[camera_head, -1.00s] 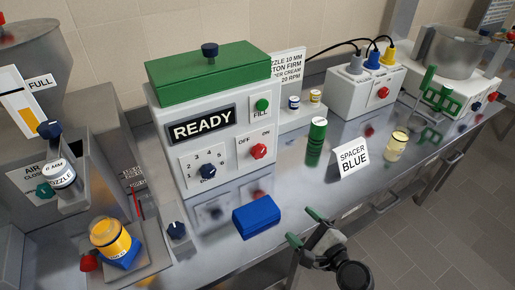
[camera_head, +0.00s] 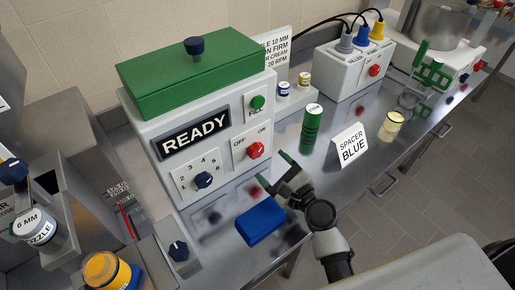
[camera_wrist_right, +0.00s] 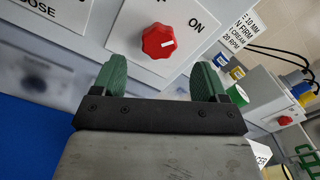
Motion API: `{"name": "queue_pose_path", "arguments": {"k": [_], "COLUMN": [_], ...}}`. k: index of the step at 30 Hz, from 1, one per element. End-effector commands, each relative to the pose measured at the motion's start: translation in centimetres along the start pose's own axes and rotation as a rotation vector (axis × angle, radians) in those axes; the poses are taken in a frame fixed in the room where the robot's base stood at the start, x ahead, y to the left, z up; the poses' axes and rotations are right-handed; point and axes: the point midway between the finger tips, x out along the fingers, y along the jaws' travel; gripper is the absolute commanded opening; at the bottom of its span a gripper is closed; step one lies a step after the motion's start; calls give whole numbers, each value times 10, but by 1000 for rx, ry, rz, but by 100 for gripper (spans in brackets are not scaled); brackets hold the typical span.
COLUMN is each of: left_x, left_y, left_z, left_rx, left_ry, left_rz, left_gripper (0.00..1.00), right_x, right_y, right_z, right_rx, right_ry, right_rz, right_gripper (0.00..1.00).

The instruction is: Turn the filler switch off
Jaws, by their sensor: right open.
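The filler (camera_head: 215,150) is a white box with a green lid and a READY display. Its red filler switch (camera_head: 255,150) sits on the front between OFF and ON labels. In the right wrist view the red switch (camera_wrist_right: 158,42) carries a white mark that points right, toward the ON side. My right gripper (camera_head: 275,172) is in front of the filler, below and to the right of the switch. In the wrist view its two green fingers (camera_wrist_right: 160,80) are spread apart and empty, with the switch beyond the gap between them. My left gripper is out of view.
A blue block (camera_head: 261,224) lies on the metal bench just below my right gripper. A numbered dial (camera_head: 203,180) and a green FILL button (camera_head: 257,102) share the filler's front. A green cylinder (camera_head: 312,128) and a SPACER BLUE card (camera_head: 350,147) stand to the right.

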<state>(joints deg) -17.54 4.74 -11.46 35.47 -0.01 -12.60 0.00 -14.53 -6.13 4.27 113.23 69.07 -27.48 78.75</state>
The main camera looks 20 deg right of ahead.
Motion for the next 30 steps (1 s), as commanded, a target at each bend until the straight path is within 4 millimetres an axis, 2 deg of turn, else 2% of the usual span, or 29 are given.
{"name": "queue_pose_path", "arguments": {"k": [1,4,9,15,22,30], "left_x": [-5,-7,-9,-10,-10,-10], "left_y": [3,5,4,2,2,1], "left_z": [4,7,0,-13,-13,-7], "left_rx": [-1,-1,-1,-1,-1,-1], "left_ry": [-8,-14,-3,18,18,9], "left_rz": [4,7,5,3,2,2], "left_gripper": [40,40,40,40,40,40], "right_x": [12,30,52,62,62,62], "right_y": [-1,-1,-1,0,0,0], "right_z": [4,2,1,0,0,0], "right_rx": [1,0,1,-1,-1,-1], "right_ry": [-3,-2,0,1,1,1], "right_rz": [0,-1,-1,0,0,0], "right_gripper": [73,73,73,73,73,32]}}
